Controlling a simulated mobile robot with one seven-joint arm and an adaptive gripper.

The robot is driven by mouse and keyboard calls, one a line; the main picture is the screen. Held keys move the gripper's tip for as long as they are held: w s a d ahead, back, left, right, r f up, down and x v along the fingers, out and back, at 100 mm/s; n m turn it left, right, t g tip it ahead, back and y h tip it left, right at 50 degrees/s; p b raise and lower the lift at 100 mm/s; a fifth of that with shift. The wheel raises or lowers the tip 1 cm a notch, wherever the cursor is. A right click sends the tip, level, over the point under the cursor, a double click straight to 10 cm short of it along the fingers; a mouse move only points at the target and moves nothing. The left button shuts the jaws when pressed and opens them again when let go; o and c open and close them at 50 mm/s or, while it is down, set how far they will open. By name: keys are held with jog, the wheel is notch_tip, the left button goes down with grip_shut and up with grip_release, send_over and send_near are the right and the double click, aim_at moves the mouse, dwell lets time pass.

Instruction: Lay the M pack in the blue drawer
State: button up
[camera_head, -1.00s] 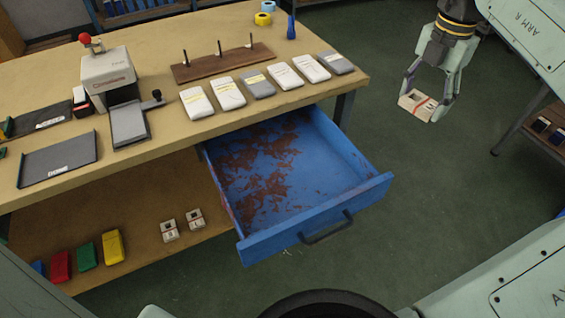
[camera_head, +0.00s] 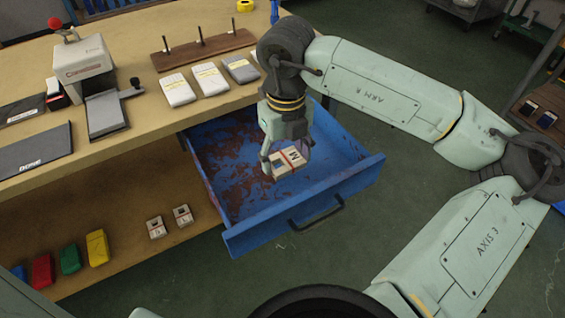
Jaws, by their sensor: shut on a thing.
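The M pack (camera_head: 287,163) is a small white pack with a red band, a dark blue patch and a letter that reads as M. My gripper (camera_head: 285,157) is shut on it and holds it over the front part of the open blue drawer (camera_head: 345,184). The pack looks to be above the drawer floor, though the exact height is hard to tell. The drawer is pulled out, with reddish-brown patches on its floor and a dark handle in front. My arm hides its back right part.
Two similar packs (camera_head: 156,227) (camera_head: 183,215) stand on the lower shelf beside several coloured blocks (camera_head: 97,247). On the bench are a press machine (camera_head: 84,72), a pegged wooden board (camera_head: 203,48) and flat packets (camera_head: 178,90). The drawer holds no other packs that I can see.

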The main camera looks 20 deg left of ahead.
aim_at(285, 160)
jog(key=shift+f, duration=2.05)
jog(key=shift+f, duration=0.2)
jog(key=o, duration=1.1)
jog(key=shift+r, duration=0.2)
notch_tip(285, 160, up, 12)
jog(key=shift+r, duration=0.1)
